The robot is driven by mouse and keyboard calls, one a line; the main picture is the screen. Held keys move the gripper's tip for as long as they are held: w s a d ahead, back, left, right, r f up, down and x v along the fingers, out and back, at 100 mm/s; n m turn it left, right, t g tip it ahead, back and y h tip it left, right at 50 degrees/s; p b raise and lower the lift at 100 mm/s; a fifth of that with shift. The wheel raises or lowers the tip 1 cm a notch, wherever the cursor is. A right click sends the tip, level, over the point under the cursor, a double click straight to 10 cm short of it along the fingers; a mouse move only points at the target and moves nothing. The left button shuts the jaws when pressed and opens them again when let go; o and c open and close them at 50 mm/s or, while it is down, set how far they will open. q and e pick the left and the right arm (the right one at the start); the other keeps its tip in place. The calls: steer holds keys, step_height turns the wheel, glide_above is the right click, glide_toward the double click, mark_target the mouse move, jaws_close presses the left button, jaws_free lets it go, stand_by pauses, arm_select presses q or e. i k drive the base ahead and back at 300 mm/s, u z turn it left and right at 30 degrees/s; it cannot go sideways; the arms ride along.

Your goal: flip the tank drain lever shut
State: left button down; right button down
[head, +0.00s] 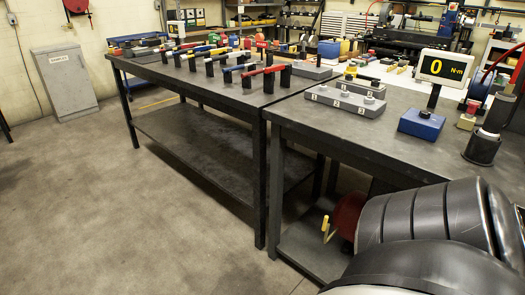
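Low under the right bench, a red rounded tank-like body (347,211) shows, partly hidden by a large black ribbed form in front of it. A small yellow lever-like piece (326,230) sticks out at its left side, pointing roughly upright. It is too small to tell whether this is the drain lever or how it is set. Neither of my grippers is in view, and nothing is seen touching the yellow piece.
The large black ribbed form fills the lower right. The right bench (340,130) carries a display reading 0 N·m (444,67) and a blue box (421,124). The left bench (170,78) holds several torque wrenches. The floor (110,200) at left is clear.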

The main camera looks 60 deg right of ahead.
mark_target(324, 228)
steer(key=z, duration=0.25)
steer(key=i, duration=1.1)
steer(key=z, duration=1.5)
steer(key=i, duration=0.55)
steer(key=z, duration=0.45)
